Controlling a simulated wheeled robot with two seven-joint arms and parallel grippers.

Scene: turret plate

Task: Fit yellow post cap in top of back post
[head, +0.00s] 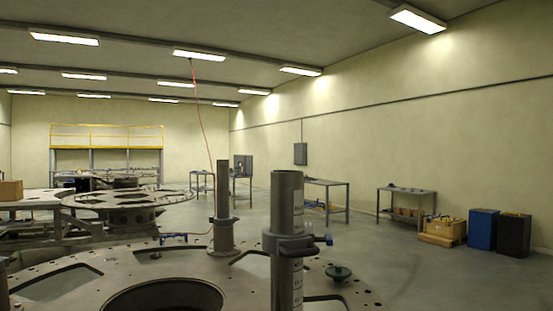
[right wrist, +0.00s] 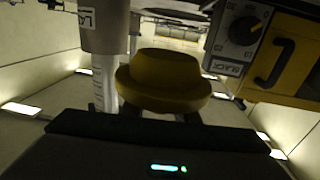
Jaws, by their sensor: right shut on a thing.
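The yellow post cap (right wrist: 165,80), a domed piece with a wide rim, is in my right gripper (right wrist: 163,114) in the right wrist view. The fingers are mostly hidden behind it. A grey post (right wrist: 104,35) with a white label stands just left of the cap there, apart from it or touching, I cannot tell. In the head view a thick grey post (head: 288,205) with an open top stands near, and a thinner post (head: 223,190) stands farther back on the turret plate (head: 130,265). Neither gripper shows in the head view.
The near post carries a clamp (head: 290,244) with a blue-ended part. A dark green knob-like piece (head: 339,272) lies on the plate's right side. A control box with a dial (right wrist: 240,35) and a yellow case (right wrist: 285,60) are close at the right wrist view's upper right.

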